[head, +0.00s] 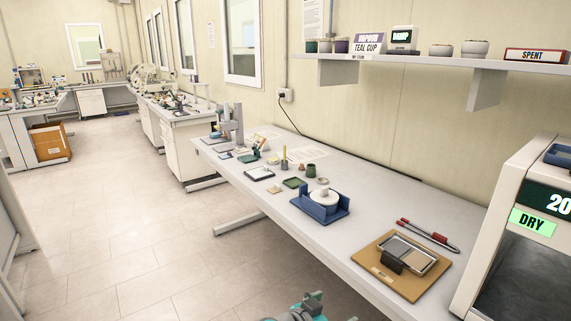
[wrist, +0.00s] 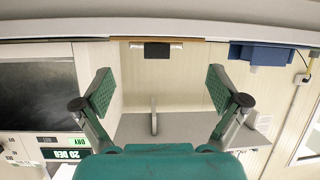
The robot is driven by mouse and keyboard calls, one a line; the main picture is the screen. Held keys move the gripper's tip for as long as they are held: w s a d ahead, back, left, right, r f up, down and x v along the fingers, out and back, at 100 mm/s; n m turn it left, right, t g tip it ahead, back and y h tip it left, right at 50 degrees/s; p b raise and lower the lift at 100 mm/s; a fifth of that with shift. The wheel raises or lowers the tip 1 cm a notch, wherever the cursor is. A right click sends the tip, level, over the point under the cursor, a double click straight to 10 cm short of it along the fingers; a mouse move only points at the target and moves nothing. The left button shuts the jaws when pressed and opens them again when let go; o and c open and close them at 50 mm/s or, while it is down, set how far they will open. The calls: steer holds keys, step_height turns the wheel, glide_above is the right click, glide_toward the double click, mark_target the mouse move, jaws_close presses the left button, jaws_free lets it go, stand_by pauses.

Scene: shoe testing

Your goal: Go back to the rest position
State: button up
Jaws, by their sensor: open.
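My gripper (wrist: 160,88) is open in the wrist view, its two green-padded fingers wide apart with nothing between them. The wrist picture is upside down, with the workbench edge along its top. In the head view, a teal and grey part of my arm (head: 300,308) shows at the bottom edge, in front of the bench and over the floor side; the fingertips cannot be made out there. The bench (head: 375,215) holds a wooden board (head: 415,288) with a metal tray and dark block, and a blue holder (head: 325,214) with a white round piece.
A machine with a green DRY display (head: 533,221) stands at the bench's right end. A wall shelf (head: 430,64) carries cups and signs. The tiled floor (head: 125,220) left of the bench is clear.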

steer(key=s+d+f+n+t+y, duration=0.1)
steer(key=s+d+f+n+y, duration=0.25)
steer(key=s+f, duration=0.45)
steer(key=s+d+f+n+t+y, duration=0.2)
steer(key=s+d+f+n, duration=0.15)
steer(key=s+f, duration=0.45)
steer(key=s+f+n+y, duration=0.3)
steer(key=s+f+y, duration=0.1)
steer(key=s, duration=0.9)
steer(key=s+r+t, duration=0.3)
steer(key=s+r, duration=1.1)
steer(key=s, duration=0.4)
steer(key=shift+m+y, duration=0.35)
steer(key=shift+m, duration=0.05)
